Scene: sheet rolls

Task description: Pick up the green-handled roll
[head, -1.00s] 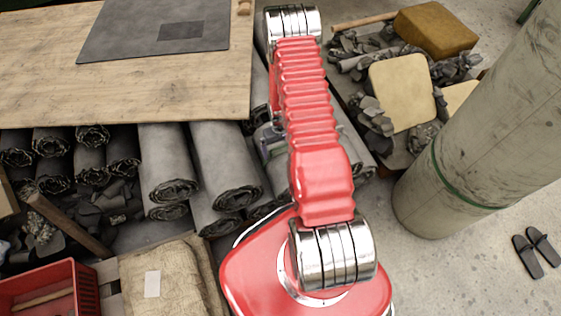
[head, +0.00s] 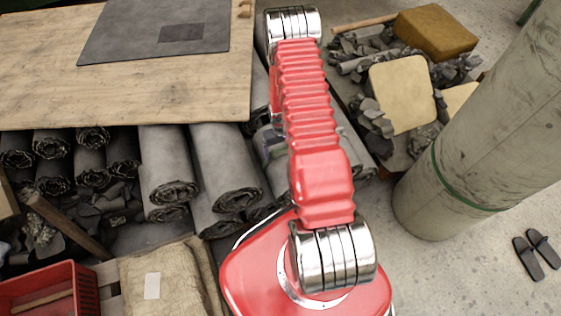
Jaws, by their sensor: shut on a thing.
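My red arm with silver joint bands runs up the middle of the head view and covers the area beneath it. My gripper's fingers do not show; they are hidden behind the arm. A small greyish piece with a purple and green tint peeks out at the arm's left edge, too small and covered to name. I cannot make out a green-handled roll. Several dark grey sheet rolls (head: 165,160) lie side by side below the wooden board, and another thick roll (head: 222,165) lies just left of my arm.
A wooden board (head: 60,60) with a dark sheet (head: 120,40) fills the upper left. A red crate (head: 85,285) and a sack (head: 170,285) stand lower left. A concrete pillar (head: 480,130) rises at right. Rubble and foam blocks (head: 400,95) lie upper right. Slippers (head: 527,258) lie on the floor.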

